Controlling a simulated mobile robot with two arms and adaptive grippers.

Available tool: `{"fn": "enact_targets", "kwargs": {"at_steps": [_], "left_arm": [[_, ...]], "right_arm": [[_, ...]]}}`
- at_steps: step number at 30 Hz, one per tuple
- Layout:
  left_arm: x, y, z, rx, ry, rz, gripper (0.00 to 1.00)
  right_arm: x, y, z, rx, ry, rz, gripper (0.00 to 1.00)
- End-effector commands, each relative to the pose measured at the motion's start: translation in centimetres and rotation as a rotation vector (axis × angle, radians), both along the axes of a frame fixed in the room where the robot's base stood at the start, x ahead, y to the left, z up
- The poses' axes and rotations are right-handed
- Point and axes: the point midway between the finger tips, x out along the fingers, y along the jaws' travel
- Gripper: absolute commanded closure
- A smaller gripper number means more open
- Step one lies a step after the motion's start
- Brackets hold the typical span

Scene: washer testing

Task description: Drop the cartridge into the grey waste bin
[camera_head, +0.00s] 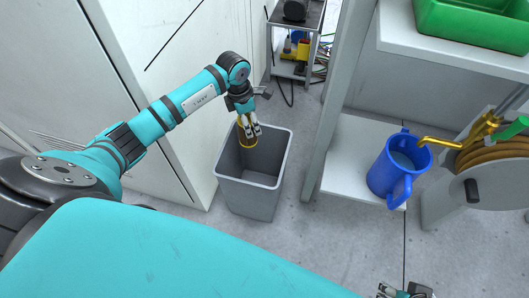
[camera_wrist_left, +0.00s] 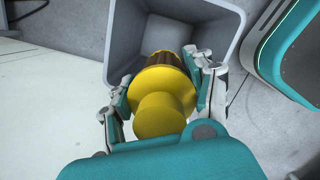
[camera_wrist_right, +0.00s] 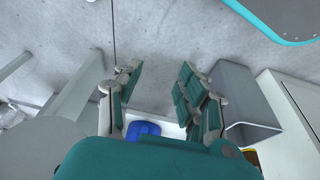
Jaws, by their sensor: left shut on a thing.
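The grey waste bin (camera_head: 262,200) stands on the floor, open at the top. My left gripper (camera_head: 250,132) is above the bin's opening, at its back left part. It is shut on the yellow cartridge (camera_head: 247,141), which hangs below the fingers over the bin mouth. In the left wrist view the yellow cartridge (camera_wrist_left: 165,95) with a brown ribbed part sits between both fingers, with the bin's inside (camera_wrist_left: 125,45) behind it. My right gripper (camera_wrist_right: 158,100) is open and empty; only its tips show at the bottom edge of the head view (camera_head: 405,291).
A blue jug (camera_head: 392,172) stands on a low white shelf (camera_head: 345,165) right of the bin. A white cabinet (camera_head: 165,130) is close on the bin's left. A hose reel with a brass tap (camera_head: 440,143) is at the right. A green crate (camera_head: 470,22) sits above.

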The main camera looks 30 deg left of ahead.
Motion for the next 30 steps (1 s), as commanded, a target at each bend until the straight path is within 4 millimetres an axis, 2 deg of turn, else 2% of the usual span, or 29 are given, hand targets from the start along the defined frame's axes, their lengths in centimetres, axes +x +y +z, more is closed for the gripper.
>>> {"fn": "enact_targets", "kwargs": {"at_steps": [8, 17, 24, 30], "left_arm": [[-0.1, 0.1, -2.8, -0.001, 0.001, 0.011, 0.84], [-0.1, 0.1, -4.4, -0.001, 0.000, 0.010, 0.84], [-0.1, 0.1, -5.1, -0.001, 0.000, 0.009, 0.84], [-0.1, 0.1, -5.7, -0.001, 0.000, 0.009, 0.84]], "right_arm": [[-0.6, -0.1, -0.8, -0.001, 0.003, -0.001, 0.60], [3.9, 1.2, -0.3, 0.042, -0.209, 0.016, 0.60], [7.2, 2.3, 1.2, 0.079, -0.379, 0.030, 0.60], [9.2, 3.0, 2.6, 0.104, -0.498, 0.037, 0.60]]}}
